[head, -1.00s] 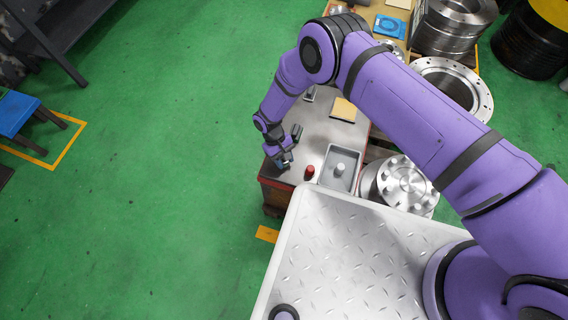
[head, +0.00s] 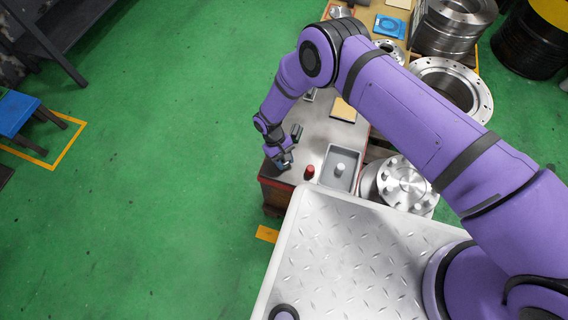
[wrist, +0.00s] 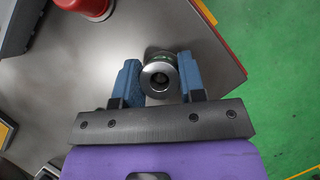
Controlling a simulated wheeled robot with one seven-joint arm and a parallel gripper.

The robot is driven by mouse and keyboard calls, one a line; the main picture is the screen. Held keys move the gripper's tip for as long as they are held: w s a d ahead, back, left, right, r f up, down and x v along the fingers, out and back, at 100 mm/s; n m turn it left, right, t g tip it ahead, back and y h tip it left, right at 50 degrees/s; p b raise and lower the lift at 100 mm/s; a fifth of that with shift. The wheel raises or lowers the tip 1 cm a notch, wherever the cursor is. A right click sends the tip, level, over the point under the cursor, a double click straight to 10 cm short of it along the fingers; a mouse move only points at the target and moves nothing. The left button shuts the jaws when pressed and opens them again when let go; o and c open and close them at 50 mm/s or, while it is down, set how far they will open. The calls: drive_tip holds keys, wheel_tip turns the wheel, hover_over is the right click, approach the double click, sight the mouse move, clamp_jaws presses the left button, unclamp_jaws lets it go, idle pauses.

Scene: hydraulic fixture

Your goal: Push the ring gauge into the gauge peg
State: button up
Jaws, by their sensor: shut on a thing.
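In the wrist view, the ring gauge (wrist: 148,78) is a round, shiny metal ring with a dark hole and a green band behind its front face. My gripper (wrist: 159,66) has its two blue fingers on either side of the ring and is shut on it. In the head view, my gripper (head: 283,161) is low over the near left corner of the metal bench top; the ring is too small to make out there. I cannot tell whether the gauge peg is under or inside the ring; my gripper covers that spot in the head view.
A red knob (head: 309,171) stands right of my gripper. A yellow-topped block (head: 343,109) lies farther back. The bench top's (head: 317,134) left edge is close, with green floor beyond.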

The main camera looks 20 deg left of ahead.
drive_tip(key=o, duration=1)
drive_tip(key=v, duration=1)
drive_tip(key=shift+r, duration=0.35)
drive_tip(key=shift+w+a, duration=0.1)
drive_tip(key=shift+w, duration=0.1)
